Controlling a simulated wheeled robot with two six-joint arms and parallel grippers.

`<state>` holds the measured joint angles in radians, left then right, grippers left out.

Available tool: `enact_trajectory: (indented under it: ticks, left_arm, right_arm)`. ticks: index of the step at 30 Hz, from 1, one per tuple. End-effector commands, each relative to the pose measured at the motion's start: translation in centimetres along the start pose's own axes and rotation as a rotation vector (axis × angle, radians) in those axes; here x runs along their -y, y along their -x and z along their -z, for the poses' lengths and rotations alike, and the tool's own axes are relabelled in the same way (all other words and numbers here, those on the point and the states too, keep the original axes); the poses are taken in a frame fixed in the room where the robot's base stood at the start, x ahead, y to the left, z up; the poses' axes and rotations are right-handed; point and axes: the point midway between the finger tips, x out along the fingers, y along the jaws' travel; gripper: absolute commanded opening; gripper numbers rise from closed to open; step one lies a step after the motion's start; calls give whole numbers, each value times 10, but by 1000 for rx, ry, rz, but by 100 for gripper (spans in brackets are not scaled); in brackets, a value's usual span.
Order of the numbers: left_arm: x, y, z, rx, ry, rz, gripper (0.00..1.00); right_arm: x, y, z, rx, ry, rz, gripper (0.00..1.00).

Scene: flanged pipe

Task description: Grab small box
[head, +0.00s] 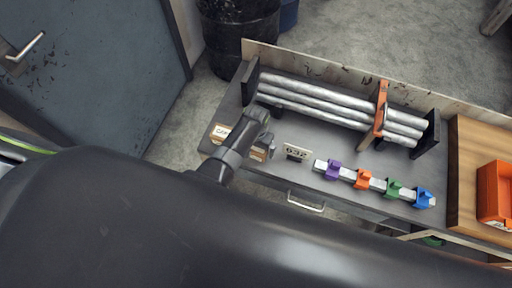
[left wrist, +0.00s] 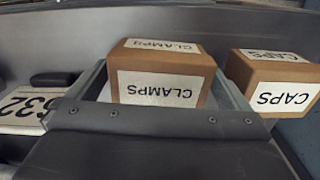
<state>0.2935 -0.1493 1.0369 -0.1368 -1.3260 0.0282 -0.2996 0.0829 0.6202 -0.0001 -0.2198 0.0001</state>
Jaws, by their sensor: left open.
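Two small brown cardboard boxes with white labels stand on the grey bench top. The CLAMPS box (left wrist: 165,75) is in the middle of the left wrist view, and the CAPS box (left wrist: 275,85) is to its right. In the head view the CAPS box (head: 220,132) shows left of my arm, and the CLAMPS box (head: 258,154) is partly hidden by it. My left gripper (head: 266,138) is open, with its fingers on either side of the CLAMPS box in the left wrist view. Whether they touch it, I cannot tell. My right gripper is not in view.
A bar with coloured clamps (head: 362,180) lies further right, and silver pipes (head: 320,105) rest in a rack behind. An orange bin (head: 495,190) sits on a wooden board at the far right.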

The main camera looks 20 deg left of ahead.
Motion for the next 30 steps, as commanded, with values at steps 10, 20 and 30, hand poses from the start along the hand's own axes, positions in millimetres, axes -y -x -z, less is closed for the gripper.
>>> enact_trajectory:
  ticks: [10,20,30]
  left_arm:
    - [0,-2,0,0,1,0,92]
    - [0,-2,0,0,0,0,50]
    - [0,2,1,-2,0,0,50]
  right_arm:
    - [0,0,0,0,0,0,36]
    - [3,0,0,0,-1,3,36]
    - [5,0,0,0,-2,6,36]
